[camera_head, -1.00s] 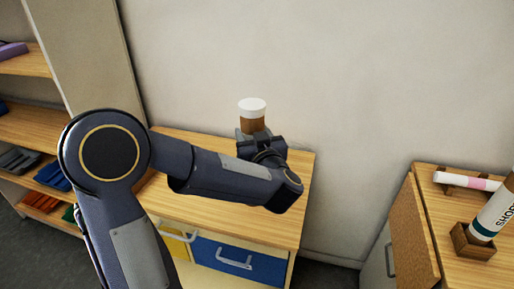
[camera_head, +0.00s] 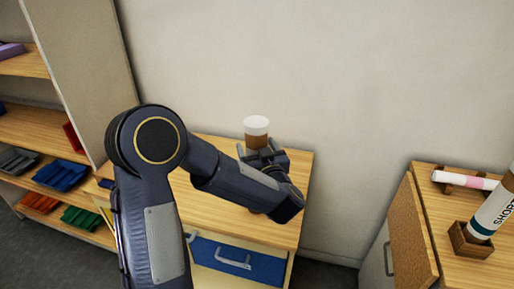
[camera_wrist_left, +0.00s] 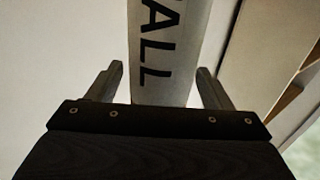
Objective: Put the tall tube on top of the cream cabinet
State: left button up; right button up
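The tall tube (camera_head: 256,142) is upright over the wooden top of the cream cabinet (camera_head: 215,217), with a white cap and a brown band. A small brown part below my arm appears to be its lower end, at the cabinet top; contact is hard to see. In the left wrist view the tube (camera_wrist_left: 168,50) shows the letters "ALL". My left gripper (camera_head: 262,155) is around the tube; in the wrist view its fingers (camera_wrist_left: 160,85) stand on both sides with narrow gaps, so it looks open. My right gripper is out of view.
A second table (camera_head: 425,195) at right holds the short tube (camera_head: 494,212) leaning in a wooden holder (camera_head: 470,240), and a pink and white roll (camera_head: 465,180). Shelves (camera_head: 30,125) with coloured trays stand at left. A wall is behind the cabinet, whose blue drawer (camera_head: 240,258) is shut.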

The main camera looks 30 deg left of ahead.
pick_arm(q)
jog(key=s+d+r+m+t+h+b, duration=0.1)
jog(key=s+d+r+m+t+h, duration=0.1)
jog(key=s+d+h, duration=0.3)
jog(key=s+d+r+m+t+h+b, duration=0.1)
jog(key=s+d+m+t+h+b, duration=0.15)
jog(key=d+h, duration=0.5)
jog(key=s+a+f+m+g+h, duration=0.1)
jog(key=s+f+g, duration=0.4)
jog(key=s, duration=0.6)
jog(key=s+f+m+g+h, duration=0.2)
jog(key=s+f+g, duration=0.4)
jog(key=s, duration=0.4)
jog(key=shift+s+a+h+p, duration=0.4)
jog(key=shift+h+p, duration=0.05)
jog(key=shift+h, duration=0.1)
jog(key=shift+r, duration=0.1)
